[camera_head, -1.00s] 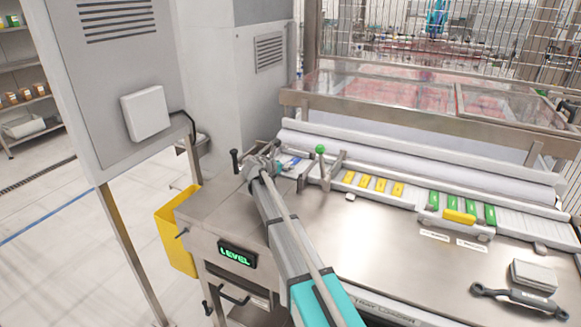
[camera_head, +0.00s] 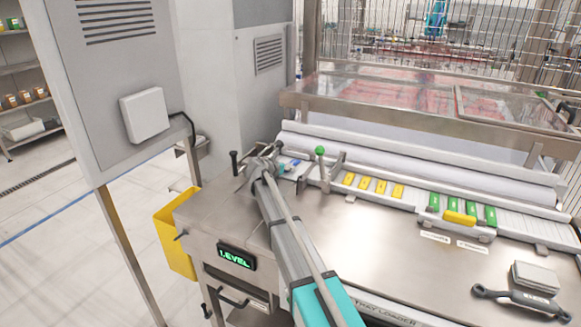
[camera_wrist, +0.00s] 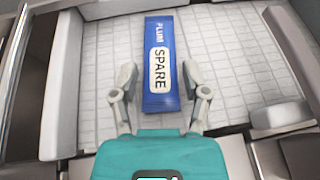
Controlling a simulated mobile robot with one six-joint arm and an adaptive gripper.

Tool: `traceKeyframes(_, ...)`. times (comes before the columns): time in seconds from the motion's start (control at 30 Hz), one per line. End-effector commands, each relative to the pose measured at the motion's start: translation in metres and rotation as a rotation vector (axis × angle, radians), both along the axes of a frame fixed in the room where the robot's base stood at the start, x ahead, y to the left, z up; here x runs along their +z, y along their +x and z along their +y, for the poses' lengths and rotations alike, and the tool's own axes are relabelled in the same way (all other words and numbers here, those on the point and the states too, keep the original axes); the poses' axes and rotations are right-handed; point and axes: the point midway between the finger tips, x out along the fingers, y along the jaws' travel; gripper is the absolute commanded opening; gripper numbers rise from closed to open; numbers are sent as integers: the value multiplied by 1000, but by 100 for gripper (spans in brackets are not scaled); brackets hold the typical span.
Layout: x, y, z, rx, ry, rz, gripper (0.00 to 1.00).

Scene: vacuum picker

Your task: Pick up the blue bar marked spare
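The blue bar (camera_wrist: 159,60), marked PLUM SPARE, lies on a pale ribbed surface in the wrist view. It points away from my gripper and tilts slightly. My gripper (camera_wrist: 158,80) is open, with one finger on each side of the bar's near part. Gaps show between both fingers and the bar, and the gripper's height above it is hard to judge. In the head view, a small part of the blue bar (camera_head: 290,163) shows just right of my gripper (camera_head: 262,166); my arm's end hides the rest.
A green-knobbed lever (camera_head: 320,151) stands right of my gripper. Several yellow bars (camera_head: 373,186) and green bars (camera_head: 474,211) lie further right along the white rail. Grey side walls (camera_wrist: 64,95) flank the ribbed bed. The steel table (camera_head: 390,235) is mostly clear.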

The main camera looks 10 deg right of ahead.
Motion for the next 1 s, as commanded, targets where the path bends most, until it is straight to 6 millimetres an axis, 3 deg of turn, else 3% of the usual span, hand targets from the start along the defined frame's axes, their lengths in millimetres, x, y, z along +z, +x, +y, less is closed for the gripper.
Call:
traceKeyframes(0.03,0,0,0,0,0,0,39)
traceKeyframes(0.23,0,0,0,0,0,0,3)
traceKeyframes(0.67,4,0,1,1,0,0,3)
traceKeyframes(1.0,25,0,1,1,0,0,3)
